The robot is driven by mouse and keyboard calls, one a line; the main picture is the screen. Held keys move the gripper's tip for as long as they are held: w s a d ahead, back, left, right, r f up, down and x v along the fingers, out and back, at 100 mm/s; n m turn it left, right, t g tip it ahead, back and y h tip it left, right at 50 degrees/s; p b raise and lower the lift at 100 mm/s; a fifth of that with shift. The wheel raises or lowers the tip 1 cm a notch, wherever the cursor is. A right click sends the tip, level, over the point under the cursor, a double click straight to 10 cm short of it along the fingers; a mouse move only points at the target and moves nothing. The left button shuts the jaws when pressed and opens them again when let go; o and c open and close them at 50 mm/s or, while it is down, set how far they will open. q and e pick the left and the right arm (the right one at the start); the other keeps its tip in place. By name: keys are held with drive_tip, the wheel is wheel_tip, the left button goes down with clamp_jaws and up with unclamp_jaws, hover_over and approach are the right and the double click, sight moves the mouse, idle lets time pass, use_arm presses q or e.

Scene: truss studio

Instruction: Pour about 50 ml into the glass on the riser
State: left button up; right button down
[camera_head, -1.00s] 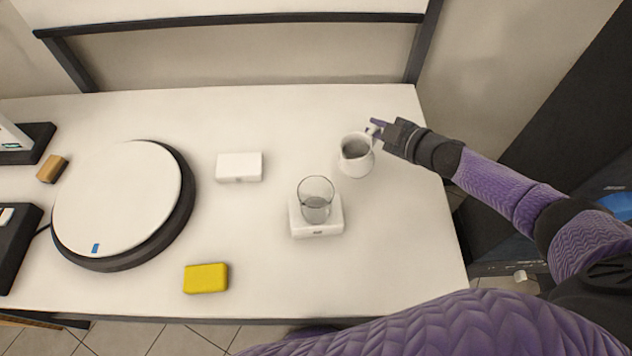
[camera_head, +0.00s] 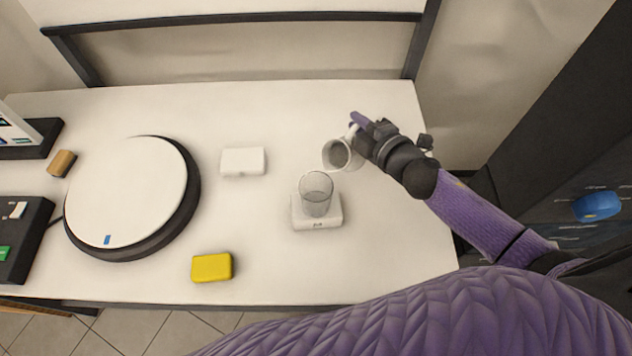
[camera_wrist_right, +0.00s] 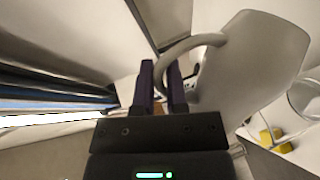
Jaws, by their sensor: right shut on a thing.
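A clear glass (camera_head: 316,193) stands upright on a small white riser (camera_head: 317,221) near the middle of the table. Its content is hard to tell now. My right gripper (camera_head: 357,126) is shut on the handle of a white pitcher (camera_head: 341,155). The pitcher is tilted, its mouth facing down and left toward the glass, just behind and right of it and apart from it. In the right wrist view the dark fingers (camera_wrist_right: 162,88) hold the handle of the pitcher (camera_wrist_right: 258,65). The glass (camera_wrist_right: 303,98) shows at that view's right edge. My left gripper is not in view.
A large round white turntable (camera_head: 128,190) stands at the left. A white box (camera_head: 243,161) lies left of the glass and a yellow block (camera_head: 212,267) near the front edge. Dark devices (camera_head: 22,235) sit at the far left. The table right of the riser is clear.

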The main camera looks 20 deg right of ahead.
sight(352, 130)
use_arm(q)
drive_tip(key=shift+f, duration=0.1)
use_arm(e)
drive_tip(key=shift+s+a+r+n, duration=0.1)
drive_tip(key=shift+a+r+n, duration=0.05)
drive_tip(key=shift+r+n, duration=0.15)
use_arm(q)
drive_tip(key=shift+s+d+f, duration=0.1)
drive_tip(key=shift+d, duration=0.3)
use_arm(e)
drive_tip(key=shift+s+a+r+n+t, duration=0.15)
drive_tip(key=shift+a+r+n+t, duration=0.15)
drive_tip(key=shift+r+n, duration=0.1)
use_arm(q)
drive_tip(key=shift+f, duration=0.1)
use_arm(e)
drive_tip(key=shift+s+a+r+h, duration=0.1)
drive_tip(key=shift+a+h, duration=0.05)
drive_tip(key=shift+h, duration=0.15)
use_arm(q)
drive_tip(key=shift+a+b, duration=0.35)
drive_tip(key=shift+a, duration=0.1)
use_arm(e)
drive_tip(key=shift+s+a+r+n, duration=0.15)
drive_tip(key=shift+a+r+n, duration=0.15)
drive_tip(key=shift+n, duration=0.3)
